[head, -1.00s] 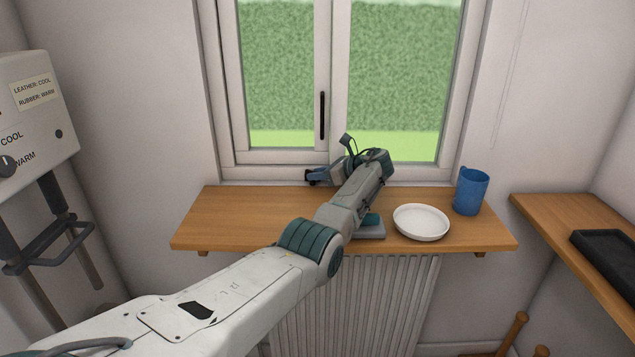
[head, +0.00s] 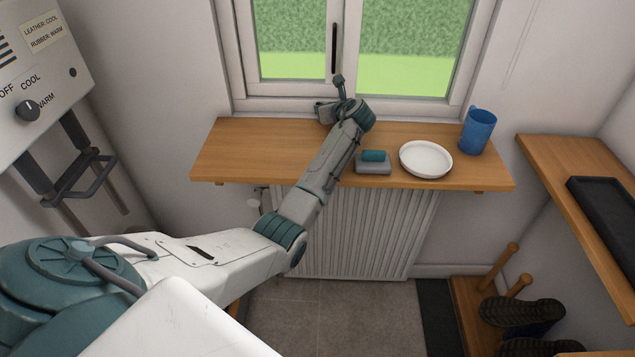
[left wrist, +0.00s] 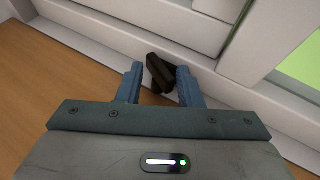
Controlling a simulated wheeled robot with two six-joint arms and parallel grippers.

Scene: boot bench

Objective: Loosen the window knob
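In the left wrist view a small dark brown two-lobed piece, which looks like the window knob (left wrist: 157,72), sits low at the window frame, by the back of the wooden sill. My left gripper (left wrist: 159,70) is open, with its two blue fingers on either side of the knob and gaps showing between them. Whether a finger touches it I cannot tell. In the head view my left gripper (head: 325,112) is at the foot of the window (head: 290,102), above the back of the sill; the knob is hidden there. My right gripper is not in view.
The wooden sill (head: 230,150) holds a grey block with a teal top (head: 373,165), a white plate (head: 426,160) and a blue mug (head: 478,131), right of my arm. A dark upright handle (head: 334,48) is on the window. The sill's left part is clear.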

